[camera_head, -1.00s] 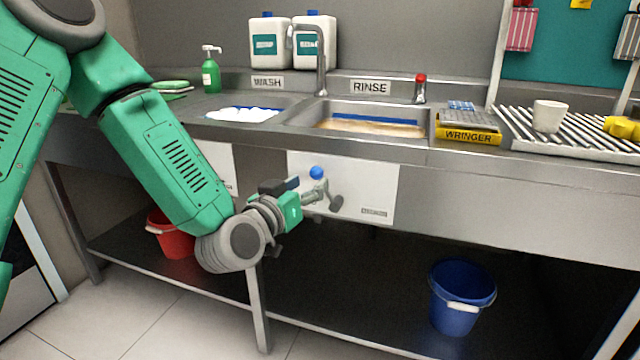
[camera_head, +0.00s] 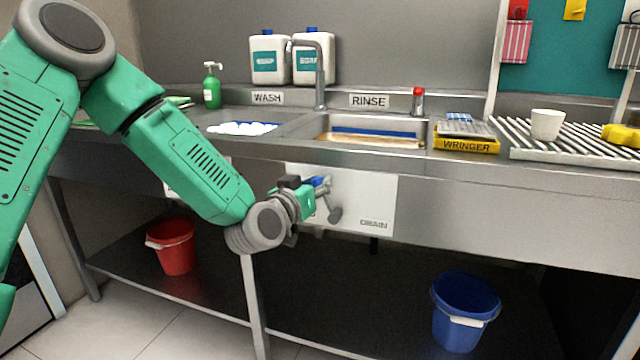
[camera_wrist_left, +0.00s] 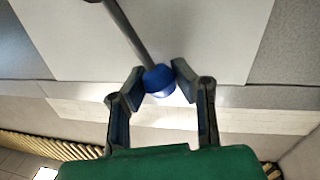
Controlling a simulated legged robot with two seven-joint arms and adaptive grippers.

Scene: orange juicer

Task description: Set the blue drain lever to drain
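The blue knob of the drain lever (camera_head: 319,181) shows beside my left gripper (camera_head: 314,190), on the front of the sink bench below the rinse basin. Behind it is a white panel (camera_head: 362,195) marked DRAIN at its lower right. In the left wrist view, the blue knob (camera_wrist_left: 158,81) sits at the end of a thin grey rod (camera_wrist_left: 128,32). The fingers of my left gripper (camera_wrist_left: 158,76) stand on either side of the knob. A small gap shows at the right finger; contact at the left finger is unclear. My right gripper is not in view.
The steel bench front (camera_head: 480,190) runs above a low shelf. A red bucket (camera_head: 174,248) and a blue bucket (camera_head: 464,310) stand below. The rinse basin (camera_head: 370,138), wringer (camera_head: 466,137) and drying rack (camera_head: 575,148) are above.

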